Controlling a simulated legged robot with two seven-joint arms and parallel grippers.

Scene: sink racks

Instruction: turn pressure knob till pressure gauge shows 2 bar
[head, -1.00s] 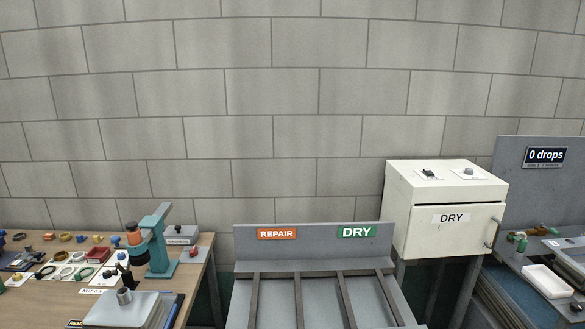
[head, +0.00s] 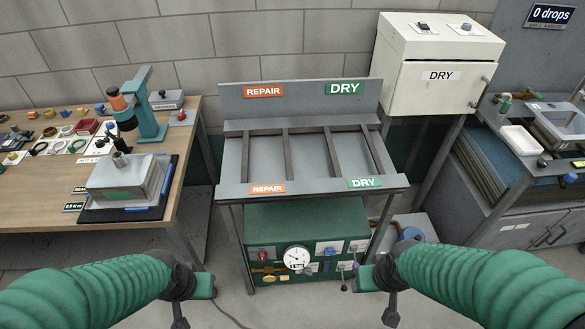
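A round white pressure gauge (head: 297,257) sits on the front of a green box (head: 320,220) under the rack table. Its needle is too small to read. Several small knobs and valves surround it, including a red knob (head: 262,254) at its left and grey levers (head: 346,268) at its right. I cannot tell which one is the pressure knob. My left gripper (head: 190,298) is left of the box, and my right gripper (head: 378,292) is by its right edge. Both look empty and apart from the controls; their finger opening is unclear.
The rack table (head: 310,186) with REPAIR and DRY labels overhangs the green box. A wooden workbench (head: 45,185) stands left, with a grey block device on it. A white DRY cabinet (head: 435,75) and a grey sink bench (head: 530,190) stand right. Floor shows in front of the box.

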